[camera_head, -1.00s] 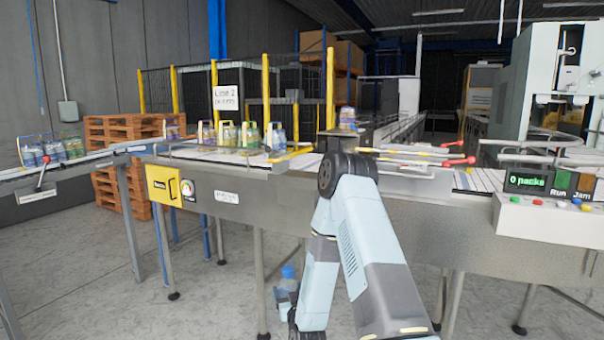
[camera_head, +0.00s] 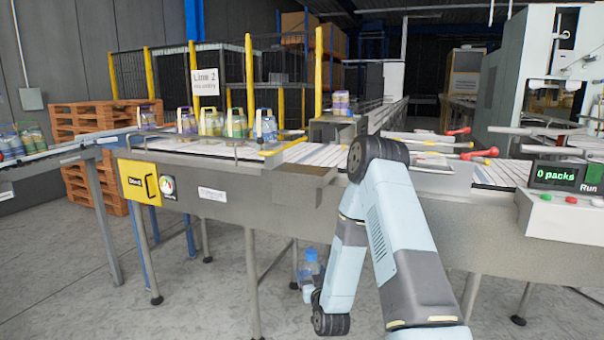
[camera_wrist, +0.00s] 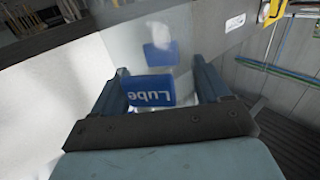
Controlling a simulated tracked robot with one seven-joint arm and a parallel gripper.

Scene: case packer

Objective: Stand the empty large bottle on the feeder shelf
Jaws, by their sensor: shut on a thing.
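In the head view my arm mostly hides the gripper. A flat grey shelf (camera_head: 290,177) sticks out from the conveyor front, above and a little left of the bottle. I cannot tell for sure that this is the feeder shelf.
The conveyor (camera_head: 200,160) crosses the view, with several bottle packs (camera_head: 236,123) on it. A purple can (camera_head: 341,103) stands on a raised grey block behind. Red-tipped levers (camera_head: 470,155) and a control panel (camera_head: 565,177) are at right. Conveyor legs (camera_head: 253,280) stand near the bottle.

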